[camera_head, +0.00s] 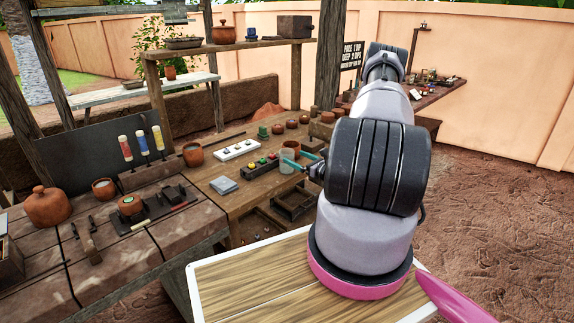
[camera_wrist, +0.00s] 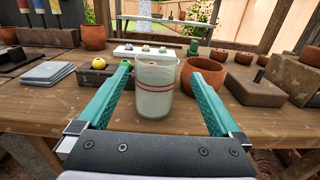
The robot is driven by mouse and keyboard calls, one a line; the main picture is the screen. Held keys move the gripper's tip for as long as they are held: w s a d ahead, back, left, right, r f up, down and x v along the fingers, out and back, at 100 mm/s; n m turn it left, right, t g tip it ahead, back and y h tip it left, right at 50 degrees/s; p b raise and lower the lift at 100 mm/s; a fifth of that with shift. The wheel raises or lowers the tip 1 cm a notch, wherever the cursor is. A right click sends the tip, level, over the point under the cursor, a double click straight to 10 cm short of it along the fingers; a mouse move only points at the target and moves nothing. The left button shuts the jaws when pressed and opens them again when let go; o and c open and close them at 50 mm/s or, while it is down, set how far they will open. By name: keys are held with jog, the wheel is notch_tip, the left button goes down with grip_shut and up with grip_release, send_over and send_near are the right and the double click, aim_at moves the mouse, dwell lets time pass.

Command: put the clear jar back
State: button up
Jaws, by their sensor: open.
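The clear jar (camera_wrist: 156,87) stands upright on the wooden workbench (camera_wrist: 84,112) in the wrist view, with two red bands around it and a whitish look. In the head view the jar (camera_head: 288,161) shows small beside my gripper. My gripper (camera_wrist: 160,88) is open, with one teal finger on each side of the jar. I see gaps between the fingers and the jar, so neither finger appears to touch it. In the head view the gripper (camera_head: 301,160) is partly hidden by my arm.
A terracotta pot (camera_wrist: 203,74) stands close to the right of the jar. Behind it is a white tray (camera_wrist: 128,52) with small coloured items. Grey stacked tiles (camera_wrist: 48,74) and a yellow ball (camera_wrist: 98,63) lie to the left. A brown block (camera_wrist: 254,86) lies at the right.

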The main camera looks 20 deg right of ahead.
jog(key=x, duration=0.5)
jog(key=shift+a+r, duration=0.2)
jog(key=shift+a, duration=0.1)
jog(key=shift+c, duration=0.3)
jog(key=c, duration=1.5)
jog(key=shift+r, duration=0.1)
